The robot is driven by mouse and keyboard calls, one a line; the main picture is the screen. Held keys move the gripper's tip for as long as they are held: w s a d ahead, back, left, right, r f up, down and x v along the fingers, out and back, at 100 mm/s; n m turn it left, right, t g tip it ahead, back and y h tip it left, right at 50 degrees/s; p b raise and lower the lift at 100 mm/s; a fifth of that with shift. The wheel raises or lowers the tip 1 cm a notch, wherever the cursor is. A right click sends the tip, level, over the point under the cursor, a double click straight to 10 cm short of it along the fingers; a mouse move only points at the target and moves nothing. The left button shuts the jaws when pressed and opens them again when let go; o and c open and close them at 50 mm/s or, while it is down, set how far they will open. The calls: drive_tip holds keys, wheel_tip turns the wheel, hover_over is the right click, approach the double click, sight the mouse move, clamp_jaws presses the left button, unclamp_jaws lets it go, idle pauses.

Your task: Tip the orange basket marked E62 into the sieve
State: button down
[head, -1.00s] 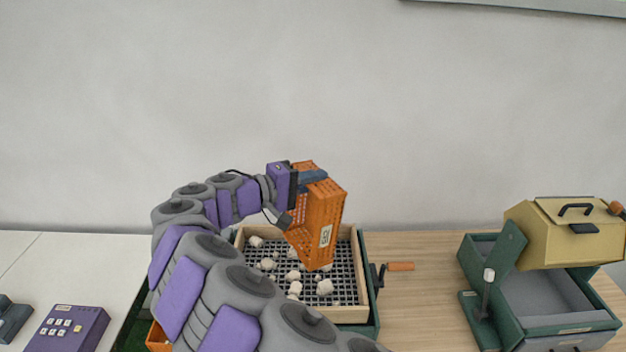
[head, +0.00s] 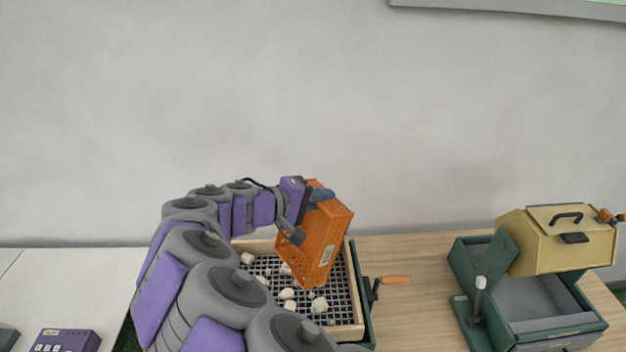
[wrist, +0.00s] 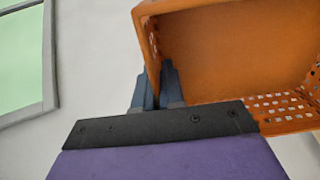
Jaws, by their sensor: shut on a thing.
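The orange basket (head: 325,240) is held by my gripper (head: 314,194) above the sieve, steeply tilted with its label side toward the lower right. The label is too small to read surely. In the wrist view my gripper (wrist: 158,90) is shut on the basket's wall, and the basket's inside (wrist: 235,50) looks empty where it shows. The sieve (head: 347,305) has a pale wooden frame and a dark mesh. Several whitish lumps (head: 319,305) lie on the mesh below the basket. My arm hides the sieve's left part.
A crank with an orange handle (head: 394,280) sticks out right of the sieve. A green machine (head: 552,335) with a tan hopper (head: 560,245) stands at the right. A purple keypad box (head: 66,341) is at the lower left. Wooden tabletop between sieve and machine is clear.

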drive_tip(key=shift+w+d+f+y+p, duration=0.1)
drive_tip(key=shift+d+f+y+p, duration=0.15)
drive_tip(key=shift+d+p, duration=0.2)
drive_tip(key=w+d+f+g+y+p, duration=0.5)
drive_tip(key=d+f+g+y+p, duration=0.2)
drive_tip(key=p, duration=1.6)
wheel_tip(320, 180, down, 6)
drive_tip(key=d+y, duration=0.2)
drive_tip(key=y, duration=0.2)
drive_tip(key=shift+r+y, duration=0.15)
drive_tip(key=shift+y, duration=0.2)
